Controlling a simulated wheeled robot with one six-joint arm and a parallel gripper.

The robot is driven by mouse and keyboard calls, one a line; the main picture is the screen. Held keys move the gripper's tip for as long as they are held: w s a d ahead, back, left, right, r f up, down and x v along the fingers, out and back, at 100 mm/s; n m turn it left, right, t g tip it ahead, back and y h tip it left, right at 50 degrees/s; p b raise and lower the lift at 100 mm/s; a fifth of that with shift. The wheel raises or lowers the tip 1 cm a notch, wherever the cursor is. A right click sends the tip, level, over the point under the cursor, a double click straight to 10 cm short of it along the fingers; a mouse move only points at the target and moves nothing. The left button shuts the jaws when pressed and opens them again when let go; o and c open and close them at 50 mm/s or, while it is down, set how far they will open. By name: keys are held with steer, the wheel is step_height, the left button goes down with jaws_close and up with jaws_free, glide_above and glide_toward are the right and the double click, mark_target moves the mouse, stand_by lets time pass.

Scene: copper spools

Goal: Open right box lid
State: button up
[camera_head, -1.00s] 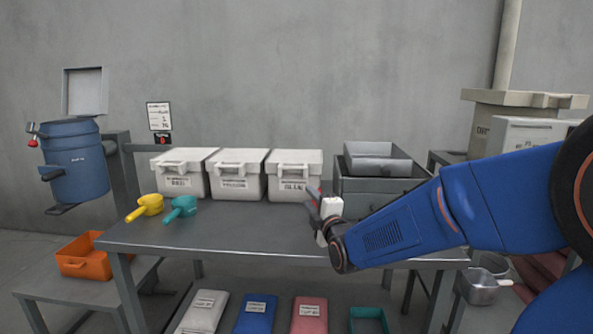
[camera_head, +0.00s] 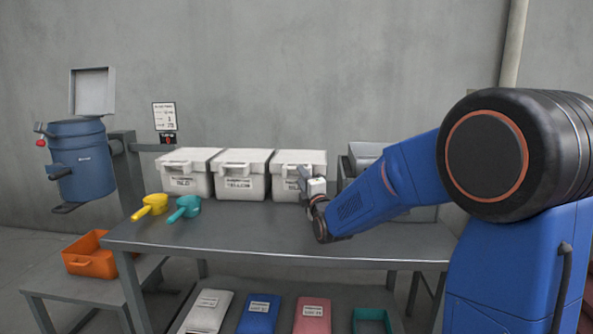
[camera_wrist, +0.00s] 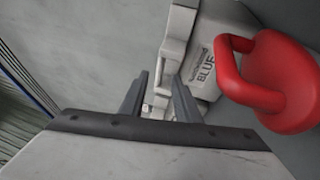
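The right box (camera_head: 312,161) is white, with its lid down, and stands at the right end of a row of three boxes on the table. My gripper (camera_head: 303,175) is in front of it and covers part of its front and handle. In the wrist view the box (camera_wrist: 208,60) shows with a "BLUE" label, and its lid edge and handle (camera_wrist: 170,50) lie just beyond my fingers. The two fingers of my gripper (camera_wrist: 160,100) are apart, with a pale part showing in the gap. I cannot tell whether they touch the handle.
A red scoop (camera_wrist: 285,80) lies beside the box in the wrist view. Yellow (camera_head: 150,206) and teal (camera_head: 185,208) scoops lie on the table (camera_head: 240,235) at left. A grey bin (camera_head: 362,155) stands right of the boxes, partly behind my arm. The table's front middle is clear.

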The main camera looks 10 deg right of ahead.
steer(key=x, duration=0.6)
steer(key=shift+w, duration=0.35)
jaws_close()
